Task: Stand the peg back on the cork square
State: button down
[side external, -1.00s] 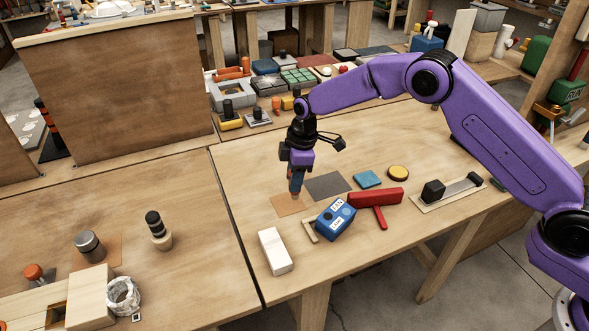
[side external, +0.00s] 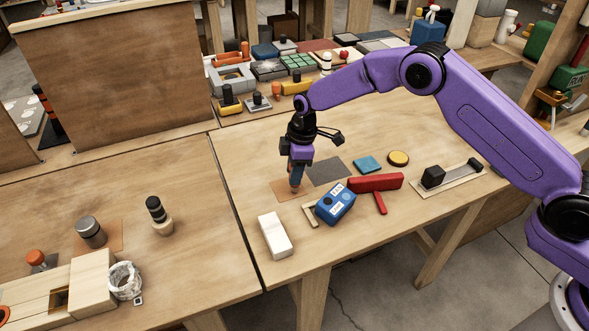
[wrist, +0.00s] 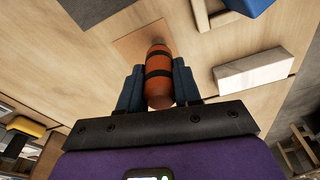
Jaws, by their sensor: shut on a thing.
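The peg (wrist: 158,62) is orange with black bands. In the wrist view my gripper (wrist: 158,88) is shut on it, one blue finger on each side. In the side view my gripper (side external: 297,178) points down over the cork square (side external: 281,190), a thin tan square on the table. The fingers hide most of the peg there, and it looks upright. The cork square also shows in the wrist view (wrist: 130,43), beyond and partly behind the peg. I cannot tell whether the peg's lower end touches the cork.
A grey square (side external: 328,171) lies just behind the cork. A blue box (side external: 336,204), an L-shaped wooden piece (side external: 311,215) and a white block (side external: 274,236) sit in front. A red T-shaped piece (side external: 375,183) lies to the right. The table left of the cork is clear.

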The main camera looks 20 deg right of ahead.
jog(key=shift+f, duration=0.45)
jog(key=c, duration=0.7)
grip_release()
notch_tip(320, 180, up, 17)
jog(key=d, duration=0.2)
jog(key=shift+s+d+r, duration=0.15)
jog(key=shift+s+d, duration=0.05)
jog(key=shift+s, duration=0.15)
